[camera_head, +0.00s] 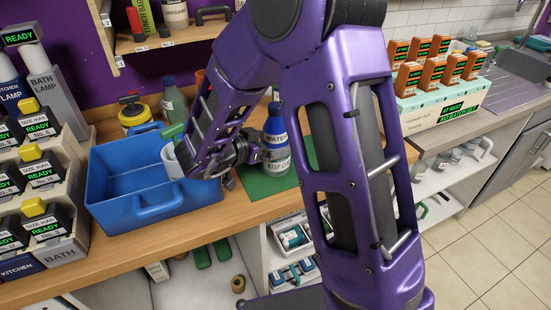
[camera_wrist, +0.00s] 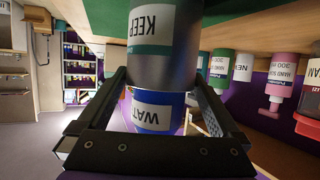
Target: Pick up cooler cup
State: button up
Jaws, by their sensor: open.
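The cooler cup (camera_head: 275,150) looks like a tall grey vessel with a blue upper part and white labels reading WATER and KEEP. It stands upright on a green mat (camera_head: 257,187) on the wooden counter. In the wrist view the cup (camera_wrist: 168,55) appears upside down and fills the middle. My gripper (camera_wrist: 160,85) is open, with one finger on each side of the cup; I cannot tell whether either touches it. In the head view my gripper (camera_head: 254,153) is just left of the cup, partly hidden by my arm.
A blue tote (camera_head: 165,203) with a white container (camera_head: 170,158) in it stands left of the mat. Yellow and green bottles are behind it. A labelled rack (camera_head: 60,215) is at far left. In the wrist view several bottles (camera_wrist: 218,65) line the right side.

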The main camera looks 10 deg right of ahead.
jog(key=shift+w+d, duration=0.1)
jog(key=shift+d, duration=0.1)
grip_shut()
dwell(0.4)
